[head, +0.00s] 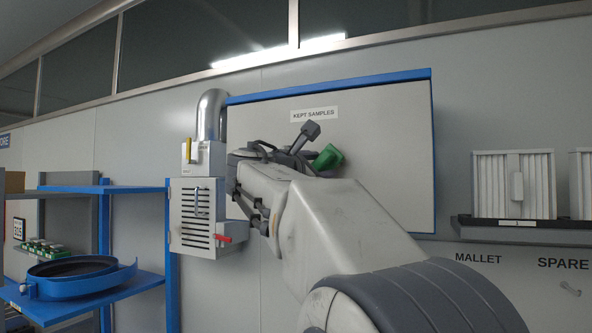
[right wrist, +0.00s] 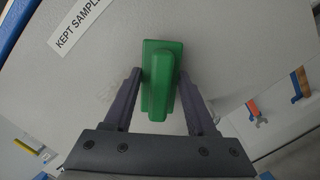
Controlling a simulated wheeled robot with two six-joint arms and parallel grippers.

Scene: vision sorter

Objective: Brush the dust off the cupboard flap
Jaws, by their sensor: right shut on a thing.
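The cupboard flap (head: 380,130) is a pale panel labelled "KEPT SAMPLES", set in a blue-edged cupboard on the wall. It looks shut, and my right arm covers much of its lower middle. My right gripper (head: 316,148) is in front of the flap, shut on a green brush (head: 328,157). In the right wrist view the green brush (right wrist: 163,75) stands between the two dark fingers, with the flap (right wrist: 220,45) behind it. No bristles show, and I cannot tell whether the brush touches the flap. A faint beige smudge (right wrist: 108,92) shows left of the fingers. My left gripper is out of view.
A grey vented box (head: 198,215) with a red lever and a metal pipe (head: 211,115) stands close left of the cupboard. Blue shelves (head: 135,285) are at the far left. A dark ledge (head: 520,232) with white pleated panels is at the right.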

